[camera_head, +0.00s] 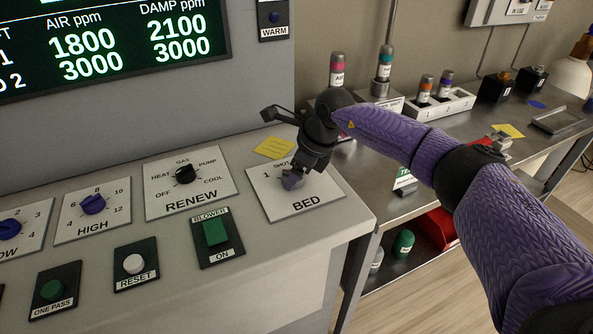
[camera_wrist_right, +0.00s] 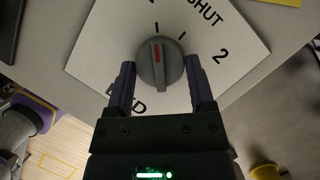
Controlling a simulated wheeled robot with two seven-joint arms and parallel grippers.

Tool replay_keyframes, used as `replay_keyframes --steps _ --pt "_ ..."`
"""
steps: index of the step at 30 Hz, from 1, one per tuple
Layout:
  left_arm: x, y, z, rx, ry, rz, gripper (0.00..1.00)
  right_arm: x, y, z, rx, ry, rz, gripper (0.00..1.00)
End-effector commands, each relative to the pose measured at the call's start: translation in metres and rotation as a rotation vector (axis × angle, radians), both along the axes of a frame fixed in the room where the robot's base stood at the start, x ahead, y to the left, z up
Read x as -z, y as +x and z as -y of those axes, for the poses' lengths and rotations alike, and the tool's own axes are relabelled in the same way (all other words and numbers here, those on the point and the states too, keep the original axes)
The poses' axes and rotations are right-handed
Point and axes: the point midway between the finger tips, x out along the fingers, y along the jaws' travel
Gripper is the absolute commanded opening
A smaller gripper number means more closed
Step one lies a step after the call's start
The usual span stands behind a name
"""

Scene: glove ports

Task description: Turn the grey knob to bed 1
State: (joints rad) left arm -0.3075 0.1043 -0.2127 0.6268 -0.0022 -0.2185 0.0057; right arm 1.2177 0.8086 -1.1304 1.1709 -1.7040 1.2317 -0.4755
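The grey knob (camera_wrist_right: 158,72) sits on the white BED plate (camera_wrist_right: 95,62), which is also in the head view (camera_head: 322,197). Its red pointer line points at the tick left of the SHUT tick, on the side where the head view shows the 1. The 2 is at the right in the wrist view. My right gripper (camera_wrist_right: 160,68) is open, with one finger on each side of the knob. Narrow gaps seem to show between fingers and knob. In the head view my right gripper (camera_head: 294,176) partly hides the knob. My left gripper is not in view.
The RENEW knob (camera_head: 185,174) and the green BLOWER switch (camera_head: 215,232) are left of the BED plate. A yellow note (camera_head: 274,147) lies behind it. A metal bench (camera_head: 405,205) with several bottles stands at the right, past the panel's edge.

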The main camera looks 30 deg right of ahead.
Motion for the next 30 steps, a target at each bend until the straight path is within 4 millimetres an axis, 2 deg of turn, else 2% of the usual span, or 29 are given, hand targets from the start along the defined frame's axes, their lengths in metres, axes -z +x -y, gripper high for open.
replay_keyframes --steps 1,4,11,14,18,22,25,30 --pt "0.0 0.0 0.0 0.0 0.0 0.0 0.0 0.0 0.0 0.0 0.0 0.0 0.0 0.8" --pt "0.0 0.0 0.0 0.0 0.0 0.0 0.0 0.0 0.0 0.0 0.001 0.0 0.0 1.0" --pt "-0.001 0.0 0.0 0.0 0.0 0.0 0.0 -0.002 0.0 0.0 0.001 0.0 0.0 1.0" --pt "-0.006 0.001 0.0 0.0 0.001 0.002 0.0 -0.017 -0.004 0.004 0.002 0.0 0.003 1.0" --pt "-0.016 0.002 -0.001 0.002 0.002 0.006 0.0 -0.052 -0.014 0.014 0.001 0.0 0.004 1.0" --pt "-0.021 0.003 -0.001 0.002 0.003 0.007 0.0 -0.078 -0.023 0.022 0.002 0.0 0.003 1.0" --pt "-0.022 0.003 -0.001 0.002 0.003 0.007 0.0 -0.089 -0.026 0.025 0.001 0.0 0.001 1.0" --pt "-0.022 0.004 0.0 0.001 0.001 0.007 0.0 -0.092 -0.028 0.026 0.001 0.0 0.0 1.0"
